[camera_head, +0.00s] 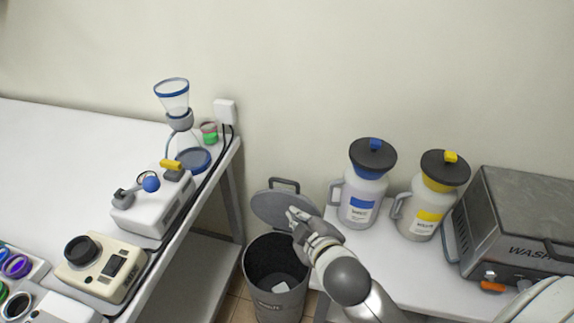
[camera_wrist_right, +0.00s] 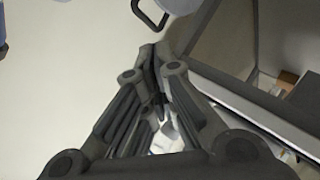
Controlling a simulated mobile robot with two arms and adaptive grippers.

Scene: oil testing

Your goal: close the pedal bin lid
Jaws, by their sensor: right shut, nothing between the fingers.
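The pedal bin (camera_head: 274,303) is a dark grey bucket on the floor between the two tables. Its lid (camera_head: 272,208) stands open, tilted up at the rear of the rim against the wall side, with a dark handle (camera_head: 285,183) at its top. My right gripper (camera_head: 292,214) is shut and empty, in front of the lid and above the bin's opening; I cannot tell whether it touches the lid. In the right wrist view its fingers (camera_wrist_right: 155,62) are together, with a dark loop beyond them near the top edge. My left gripper is not in view.
The right table bears a blue-labelled jug (camera_head: 361,202), a yellow-labelled jug (camera_head: 428,210) and a grey washer box (camera_head: 520,222). The left table (camera_head: 60,150) holds a glass funnel apparatus (camera_head: 180,120) and several instruments. Its edge and leg stand close to the bin's left.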

